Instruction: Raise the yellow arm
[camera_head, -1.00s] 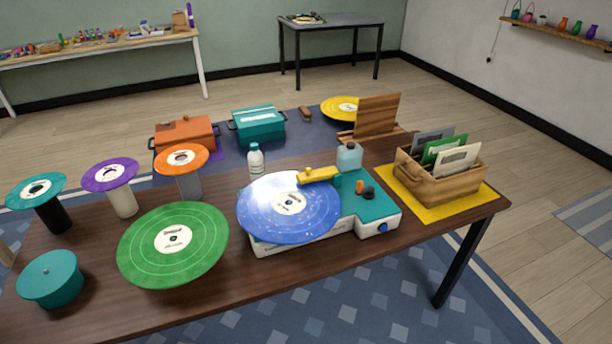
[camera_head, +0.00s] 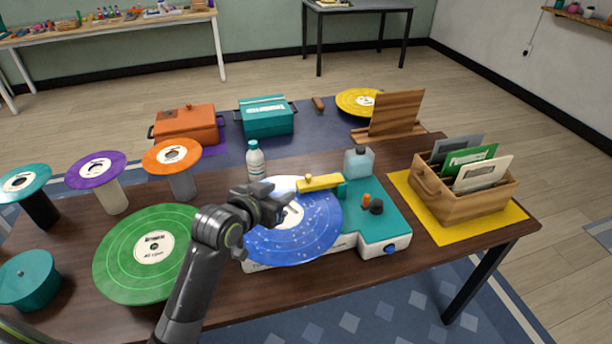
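The yellow arm (camera_head: 321,183) belongs to the teal and white record player (camera_head: 380,222). It lies low across the far right part of the blue record (camera_head: 305,238), its right end at a teal mount (camera_head: 343,190). A small yellow knob (camera_head: 308,178) stands near its left end. My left gripper (camera_head: 279,201) is over the left part of the blue record, left of and a little nearer than the yellow arm, apart from it. Its fingers are dark and bunched in this view, so I cannot tell their opening. My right gripper is not in view.
A water bottle (camera_head: 255,162) stands behind my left gripper. A green record (camera_head: 148,262) lies to the left. A light-blue bottle (camera_head: 358,163) stands behind the player, and a wooden record crate (camera_head: 437,202) sits on a yellow mat to the right.

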